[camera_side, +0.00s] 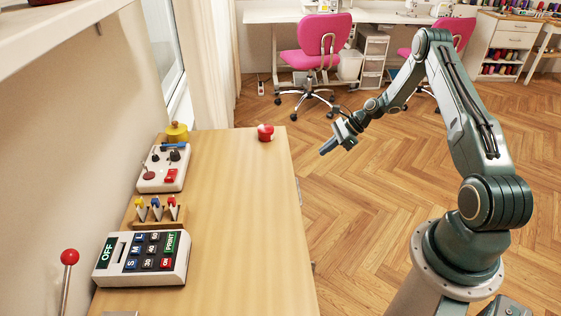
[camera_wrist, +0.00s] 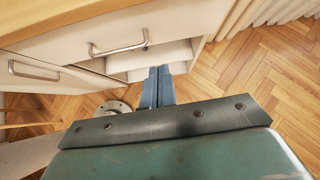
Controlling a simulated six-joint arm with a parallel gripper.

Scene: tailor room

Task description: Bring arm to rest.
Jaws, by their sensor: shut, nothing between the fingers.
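My gripper (camera_side: 329,146) hangs in the air to the right of the wooden table (camera_side: 222,215), past its right edge and over the floor. Its fingers point down and to the left in the side view. In the wrist view my gripper (camera_wrist: 158,72) shows two blue-grey fingers pressed together with nothing between them. They point toward the white drawers (camera_wrist: 110,45) under the tabletop. My arm is raised and bent, reaching left from its base.
A keypad box (camera_side: 142,258), a small wooden rack (camera_side: 158,212) and a control box (camera_side: 163,168) line the left side. Pink chairs (camera_side: 322,35) stand behind. The floor around my gripper is clear.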

